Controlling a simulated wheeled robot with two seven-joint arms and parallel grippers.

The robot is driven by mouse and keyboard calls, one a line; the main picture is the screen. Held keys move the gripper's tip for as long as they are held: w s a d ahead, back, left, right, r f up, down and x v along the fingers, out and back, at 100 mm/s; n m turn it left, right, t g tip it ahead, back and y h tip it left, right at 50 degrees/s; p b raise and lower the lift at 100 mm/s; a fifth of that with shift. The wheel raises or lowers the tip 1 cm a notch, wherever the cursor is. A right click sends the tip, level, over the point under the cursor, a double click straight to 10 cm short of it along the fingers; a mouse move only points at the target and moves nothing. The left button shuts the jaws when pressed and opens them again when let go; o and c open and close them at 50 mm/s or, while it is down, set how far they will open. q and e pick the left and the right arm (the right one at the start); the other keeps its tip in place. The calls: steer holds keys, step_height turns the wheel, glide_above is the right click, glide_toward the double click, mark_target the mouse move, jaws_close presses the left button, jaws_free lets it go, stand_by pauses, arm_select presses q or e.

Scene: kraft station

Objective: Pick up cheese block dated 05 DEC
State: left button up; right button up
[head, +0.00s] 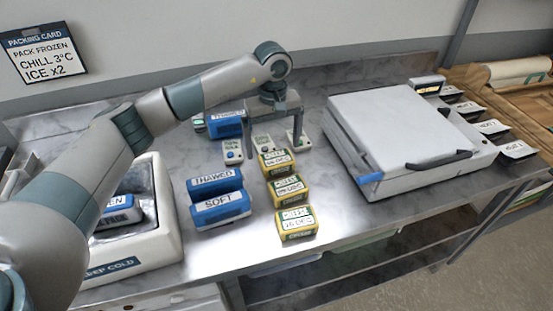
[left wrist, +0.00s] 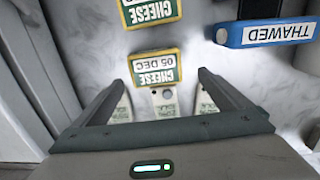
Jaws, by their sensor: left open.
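The cheese block dated 05 DEC (left wrist: 155,68) is yellow with a green and white label in the left wrist view. In the head view it appears to be the farthest cheese block (head: 274,162) of a column of three. My left gripper (head: 274,148) is open and points down over the far end of that column. In the left wrist view its two fingers (left wrist: 160,80) stand apart, one to each side of the block, which lies near the fingertips and is not gripped. Another cheese block (left wrist: 138,10) lies beyond it, its date cut off. My right gripper is not in view.
Two other cheese blocks (head: 289,190) (head: 297,223) stand nearer the front. Blue THAWED and SOFT packs (head: 220,208) stand to their left. Small white cards or packs (head: 233,152) lie behind. A cold box (head: 170,225) is at left, a large grey lidded case (head: 400,130) at right.

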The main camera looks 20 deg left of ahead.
mark_target(277, 157)
arm_select(q)
steer(key=shift+f, duration=0.15)
steer(key=shift+s+d+f+p, duration=0.1)
steer(key=shift+d+f+p, duration=0.15)
steer(key=shift+f+p, duration=0.3)
steer(key=f+p, duration=0.2)
steer(key=shift+d+f, duration=0.3)
steer(key=shift+f, duration=0.7)
steer(key=c, duration=1.3)
steer(key=shift+r, duration=0.1)
